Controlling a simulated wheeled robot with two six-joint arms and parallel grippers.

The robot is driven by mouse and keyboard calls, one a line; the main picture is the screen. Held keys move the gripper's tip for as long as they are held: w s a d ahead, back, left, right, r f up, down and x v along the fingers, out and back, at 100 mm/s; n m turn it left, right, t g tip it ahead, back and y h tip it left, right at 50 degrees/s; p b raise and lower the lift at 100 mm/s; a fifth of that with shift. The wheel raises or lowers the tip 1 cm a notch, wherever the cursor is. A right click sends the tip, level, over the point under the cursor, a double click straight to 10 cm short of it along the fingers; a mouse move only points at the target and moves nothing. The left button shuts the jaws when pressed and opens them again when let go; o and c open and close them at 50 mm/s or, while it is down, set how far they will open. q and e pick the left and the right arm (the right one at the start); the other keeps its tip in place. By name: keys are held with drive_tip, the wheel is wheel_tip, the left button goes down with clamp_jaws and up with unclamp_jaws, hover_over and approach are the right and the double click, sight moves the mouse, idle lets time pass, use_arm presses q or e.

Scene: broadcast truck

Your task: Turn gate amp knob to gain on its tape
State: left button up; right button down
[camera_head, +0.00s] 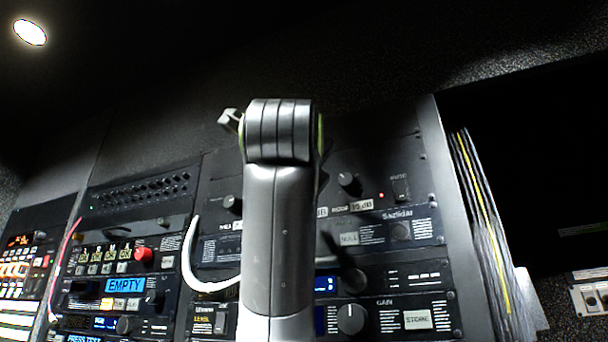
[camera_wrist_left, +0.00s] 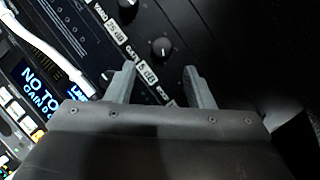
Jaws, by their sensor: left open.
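In the left wrist view, the gate amp knob (camera_wrist_left: 160,47) is a small round dark knob with a pale mark. It stands on a black panel just beyond and between the fingertips. My left gripper (camera_wrist_left: 159,68) is open, and nothing is between its fingers. Beside the knob is printed "GATE", with a white tape (camera_wrist_left: 147,75) reading "5 dB"; the left finger is close to this tape. In the head view my left arm rises through the middle and hides the gate knob; a part of the gripper (camera_head: 230,120) shows at its top left. My right gripper is not in view.
Another knob (camera_head: 349,182) with a 15 dB tape sits right of my arm. A white cable (camera_head: 190,255) loops at left. Lower units carry a large gain knob (camera_head: 351,319) and a STORE button (camera_head: 417,319). A metal rack post (camera_head: 455,220) stands at right.

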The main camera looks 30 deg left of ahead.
use_arm(q)
drive_tip(key=p+x, duration=0.4)
drive_tip(key=x, duration=0.3)
drive_tip(key=shift+d+r, duration=0.15)
drive_tip(key=shift+r, duration=0.05)
drive_tip(key=shift+c, duration=0.3)
drive_tip(key=c, duration=0.9)
drive_tip(key=shift+c, duration=0.2)
